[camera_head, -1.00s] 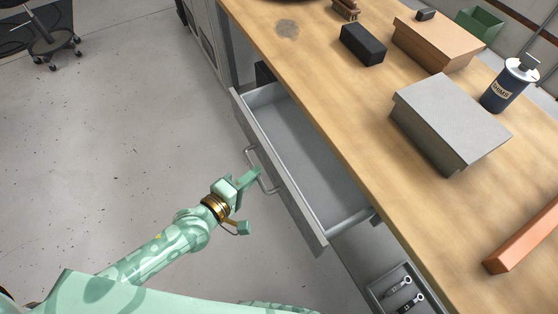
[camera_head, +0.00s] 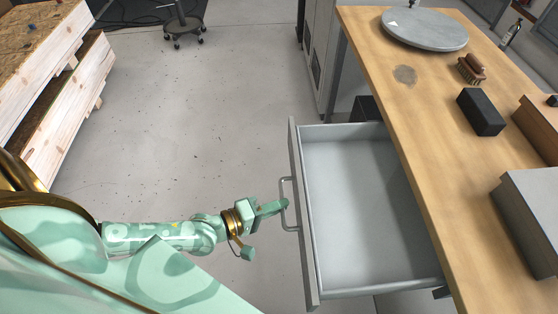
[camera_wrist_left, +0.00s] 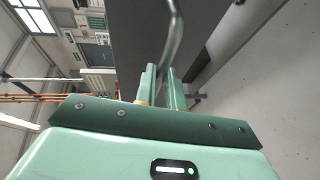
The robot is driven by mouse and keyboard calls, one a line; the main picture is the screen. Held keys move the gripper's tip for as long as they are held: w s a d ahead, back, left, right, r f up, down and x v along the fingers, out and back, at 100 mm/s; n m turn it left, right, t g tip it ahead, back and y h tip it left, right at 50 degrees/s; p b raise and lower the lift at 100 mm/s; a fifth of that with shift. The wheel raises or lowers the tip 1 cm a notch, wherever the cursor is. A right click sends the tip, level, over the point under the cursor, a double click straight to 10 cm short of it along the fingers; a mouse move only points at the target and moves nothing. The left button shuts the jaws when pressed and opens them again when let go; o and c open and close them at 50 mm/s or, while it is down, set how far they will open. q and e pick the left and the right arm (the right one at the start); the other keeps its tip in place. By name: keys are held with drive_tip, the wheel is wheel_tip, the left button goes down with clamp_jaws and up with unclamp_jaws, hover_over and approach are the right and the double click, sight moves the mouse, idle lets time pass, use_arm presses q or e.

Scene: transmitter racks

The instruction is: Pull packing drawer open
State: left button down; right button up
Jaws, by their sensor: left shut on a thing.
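The packing drawer (camera_head: 350,200) is a grey metal drawer standing well out from under the wooden workbench, and its inside looks empty. Its front panel (camera_head: 303,230) faces left and carries a bent metal bar handle (camera_head: 284,186). My left gripper (camera_head: 284,205) is at the handle, shut on it. In the left wrist view the handle (camera_wrist_left: 175,35) runs down between the two green fingers of my left gripper (camera_wrist_left: 160,78). The fingertips' exact contact is partly hidden. My right gripper is not in view.
The workbench (camera_head: 405,120) holds a round grey plate (camera_head: 425,29), a brush (camera_head: 472,69), a black block (camera_head: 481,111) and a grey box (camera_head: 530,215). Wooden crates (camera_head: 60,80) stand at the upper left. The floor (camera_head: 200,120) left of the drawer is clear.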

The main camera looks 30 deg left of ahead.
use_arm(q)
drive_tip(key=c, duration=1.5)
unclamp_jaws()
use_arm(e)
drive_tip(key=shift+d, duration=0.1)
